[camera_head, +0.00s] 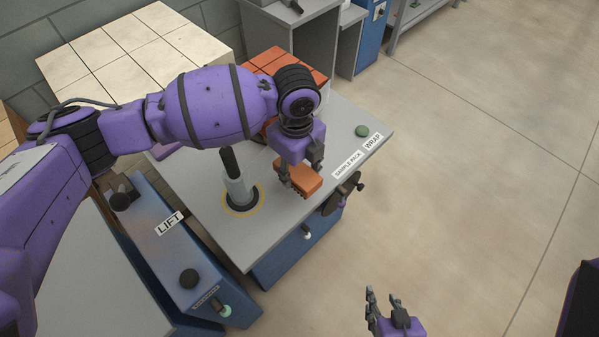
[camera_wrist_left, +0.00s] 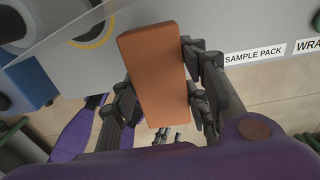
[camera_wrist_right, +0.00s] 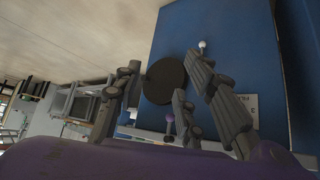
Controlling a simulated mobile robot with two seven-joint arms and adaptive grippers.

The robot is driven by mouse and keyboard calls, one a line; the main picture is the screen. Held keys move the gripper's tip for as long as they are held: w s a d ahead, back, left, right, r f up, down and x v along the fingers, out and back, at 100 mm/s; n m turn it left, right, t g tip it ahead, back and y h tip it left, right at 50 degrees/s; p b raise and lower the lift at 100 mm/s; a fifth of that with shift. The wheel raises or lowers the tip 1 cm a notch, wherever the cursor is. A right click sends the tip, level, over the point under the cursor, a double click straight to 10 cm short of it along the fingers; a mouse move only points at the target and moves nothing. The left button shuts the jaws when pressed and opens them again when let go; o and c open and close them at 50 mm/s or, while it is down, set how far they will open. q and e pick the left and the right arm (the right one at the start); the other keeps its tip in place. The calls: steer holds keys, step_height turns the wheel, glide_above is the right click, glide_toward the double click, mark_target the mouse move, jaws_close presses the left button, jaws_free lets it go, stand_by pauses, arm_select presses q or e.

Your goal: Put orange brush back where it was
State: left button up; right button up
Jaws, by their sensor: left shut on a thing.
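The orange brush (camera_head: 304,180) is a block with a smooth, flat orange face in the left wrist view (camera_wrist_left: 156,68). My left gripper (camera_head: 301,176) is shut on it, with fingers on both sides. It is over the grey tabletop (camera_head: 217,221), close to the front edge and left of the SAMPLE PACK label (camera_head: 348,164). I cannot tell whether the brush touches the top. My right gripper (camera_head: 385,305) is open and empty, low in front of the bench; its spread fingers also show in the right wrist view (camera_wrist_right: 165,100).
A grey post with a black tip (camera_head: 236,180) stands in a yellow ring left of the brush. A green object (camera_head: 362,131) lies near the WRAP label. Orange bricks (camera_head: 285,64) are behind my left arm. A blue LIFT unit (camera_head: 176,245) is at the left.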

mark_target(299, 168)
arm_select(q)
steer(key=w+f, duration=0.2)
steer(key=shift+w+d+f, duration=0.15)
steer(key=shift+d+f, duration=0.15)
steer(key=shift+f, duration=1.5)
steer(key=shift+f, duration=0.2)
steer(key=o, duration=1.1)
step_height(299, 168, up, 12)
steer(key=shift+r, duration=0.2)
